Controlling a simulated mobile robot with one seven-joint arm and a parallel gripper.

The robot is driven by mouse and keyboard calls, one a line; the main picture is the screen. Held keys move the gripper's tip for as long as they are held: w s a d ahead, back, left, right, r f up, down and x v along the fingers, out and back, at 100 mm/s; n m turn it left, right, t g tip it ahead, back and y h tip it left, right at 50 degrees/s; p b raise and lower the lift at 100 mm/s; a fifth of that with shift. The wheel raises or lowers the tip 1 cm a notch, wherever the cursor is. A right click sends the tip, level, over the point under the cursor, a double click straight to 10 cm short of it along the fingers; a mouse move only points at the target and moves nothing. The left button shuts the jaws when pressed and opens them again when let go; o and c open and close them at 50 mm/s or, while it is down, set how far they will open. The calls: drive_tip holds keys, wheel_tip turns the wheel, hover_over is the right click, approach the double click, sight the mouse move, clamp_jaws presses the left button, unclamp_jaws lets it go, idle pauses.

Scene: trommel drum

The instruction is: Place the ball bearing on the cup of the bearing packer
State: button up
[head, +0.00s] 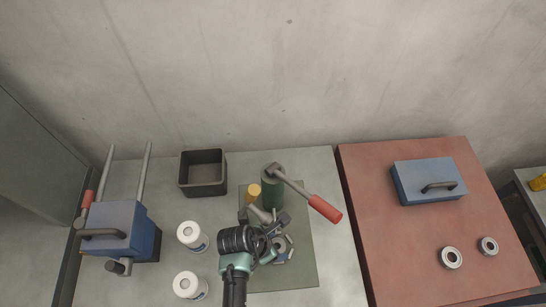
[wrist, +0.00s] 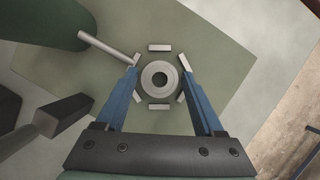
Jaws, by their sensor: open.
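A grey ring with a dark hole (wrist: 159,81), which looks like a ball bearing, sits in the middle of a circle of several small pale bars (wrist: 159,47). They look like the cup of the bearing packer. My gripper (wrist: 159,78) is open, one blue finger on each side of the ring and apart from it. Whether the ring rests fully on the cup cannot be told. The packer's green cylinder (head: 272,188) with its red-handled lever (head: 325,209) stands behind; a grey rod (wrist: 108,47) runs from it towards the circle. In the head view my arm partly hides the ring.
A green mat (head: 300,270) lies beneath. Two white tubs (head: 192,236) and a dark open bin (head: 203,188) stand left, beyond them a blue machine (head: 118,222). Two metal rings (head: 452,257) and a blue lidded box (head: 428,180) are on the red table (head: 395,245) at right.

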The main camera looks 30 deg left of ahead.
drive_tip(key=v, duration=1.2)
idle(0.3)
